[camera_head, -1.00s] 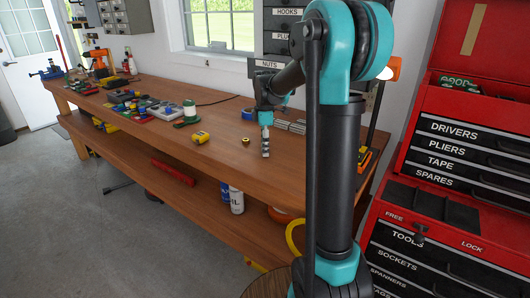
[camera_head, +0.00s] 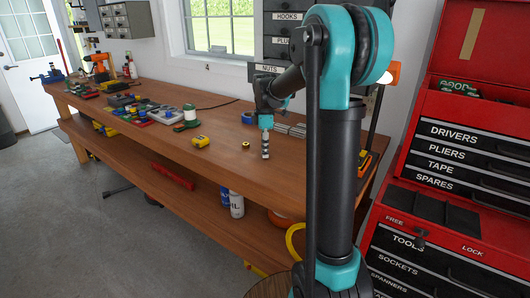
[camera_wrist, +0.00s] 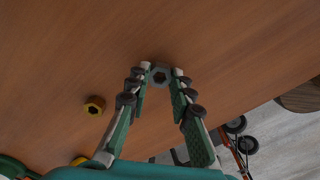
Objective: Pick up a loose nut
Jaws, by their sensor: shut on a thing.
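A grey hex nut (camera_wrist: 160,76) sits between the tips of my gripper (camera_wrist: 160,72) in the wrist view, with a fingertip against each side. I cannot tell whether the nut touches the bench top. A brass-coloured nut (camera_wrist: 94,105) lies loose on the bench to the left of my fingers, apart from them. It also shows in the head view (camera_head: 245,145).
The wooden workbench (camera_head: 210,162) carries a yellow tape measure (camera_head: 200,141), a green-and-white spool (camera_head: 190,115) and several tools farther left. Grey metal pieces (camera_head: 292,130) lie just right of my gripper. A red tool chest (camera_head: 465,140) stands at the right. The bench front is clear.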

